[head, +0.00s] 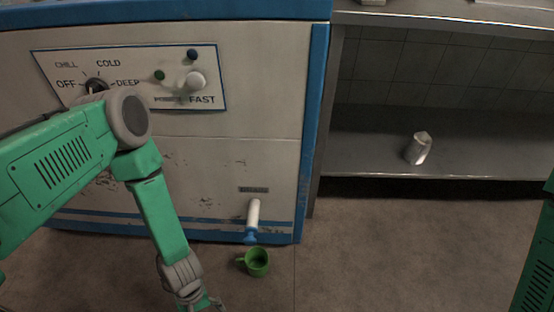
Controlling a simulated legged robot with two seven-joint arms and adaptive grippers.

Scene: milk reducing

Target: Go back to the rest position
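My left arm comes in from the left in front of a milk machine (225,150) and bends down. My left gripper (208,303) is at the bottom edge, partly cut off, to the lower left of a green mug (257,262) and apart from it. Whether its fingers are open or shut does not show. The mug stands upright on the floor just below the machine's white spout with a blue tip (253,220), its handle to the left. It looks dark inside. Only a green part of my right arm shows at the right edge; its gripper is out of view.
The machine's panel (130,80) has a dial (96,86) partly behind my arm, and a white lever knob (195,82). A metal shelf (480,155) at the right holds a small pale container (418,147). The floor (400,250) at centre right is clear.

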